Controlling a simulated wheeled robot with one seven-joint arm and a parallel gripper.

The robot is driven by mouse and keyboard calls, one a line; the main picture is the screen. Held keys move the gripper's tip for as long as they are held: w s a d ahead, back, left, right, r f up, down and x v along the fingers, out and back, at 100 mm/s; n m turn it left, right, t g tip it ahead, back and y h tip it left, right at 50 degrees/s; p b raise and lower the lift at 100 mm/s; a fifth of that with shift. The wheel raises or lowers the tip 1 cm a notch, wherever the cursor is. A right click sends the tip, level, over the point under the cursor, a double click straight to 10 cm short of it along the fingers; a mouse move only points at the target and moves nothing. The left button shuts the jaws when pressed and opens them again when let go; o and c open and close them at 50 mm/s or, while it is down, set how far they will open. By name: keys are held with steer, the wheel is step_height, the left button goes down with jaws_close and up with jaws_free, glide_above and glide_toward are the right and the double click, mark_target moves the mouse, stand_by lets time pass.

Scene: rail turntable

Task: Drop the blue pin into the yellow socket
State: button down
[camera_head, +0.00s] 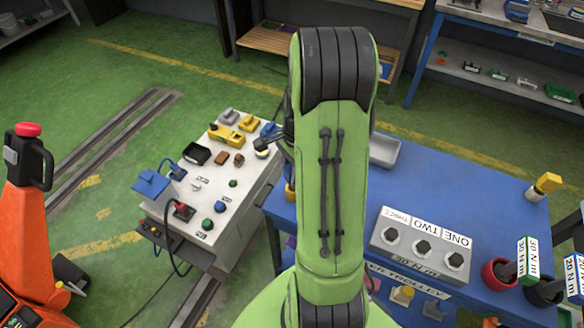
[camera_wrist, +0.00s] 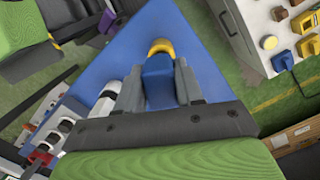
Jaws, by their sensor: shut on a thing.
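In the wrist view my gripper (camera_wrist: 158,82) is shut on the blue pin (camera_wrist: 157,72), with a grey finger on each side of it. A rounded yellow part (camera_wrist: 160,46) shows just beyond the pin's far end, over the blue table. I cannot tell whether this is the yellow socket, or whether it touches the pin. In the head view my green arm covers the gripper and the pin. A small yellow piece (camera_head: 290,192) shows at the arm's left edge, by the table's left side.
The blue table (camera_head: 480,172) carries a grey block (camera_head: 384,246) with three holes, a grey tray (camera_head: 385,150), a yellow-topped piece (camera_head: 546,184) and a red cup (camera_head: 490,276).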

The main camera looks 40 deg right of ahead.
steer(key=shift+f+b, duration=1.5)
steer(key=shift+f, duration=0.45)
steer(key=c, duration=0.6)
jaws_free()
steer(key=shift+c, duration=0.2)
steer(key=shift+r, duration=0.15)
step_height(320, 180, up, 16)
steer(key=d+p, duration=0.2)
steer(key=p, duration=0.2)
steer(key=shift+s+f, duration=0.2)
steer(key=shift+f, duration=0.05)
